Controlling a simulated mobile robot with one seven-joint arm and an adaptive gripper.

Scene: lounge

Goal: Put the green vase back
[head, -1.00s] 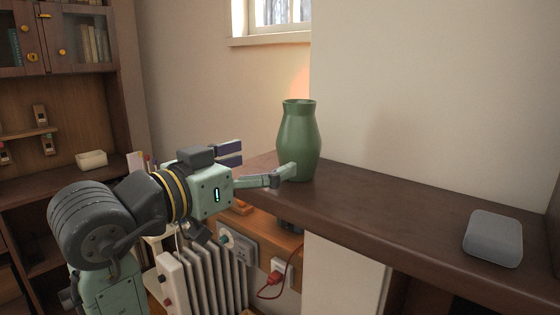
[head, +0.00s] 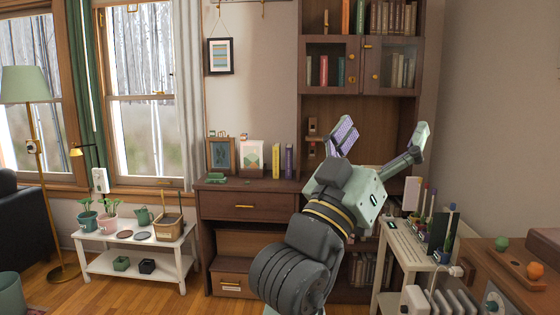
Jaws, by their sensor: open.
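The green vase is not in view now, and neither is the dark ledge it stood on a second ago. My gripper (head: 384,130) is raised in the right half of the head view, with its two fingers spread wide. Nothing shows between them; only the dark cabinet appears behind.
A dark cabinet (head: 250,207) with drawers and bookshelves stands ahead. A low white plant table (head: 150,245) and a floor lamp (head: 40,160) are at left. A cream side table (head: 400,245) and a wooden top (head: 500,265) are at right. Wooden floor (head: 130,300) shows lower left.

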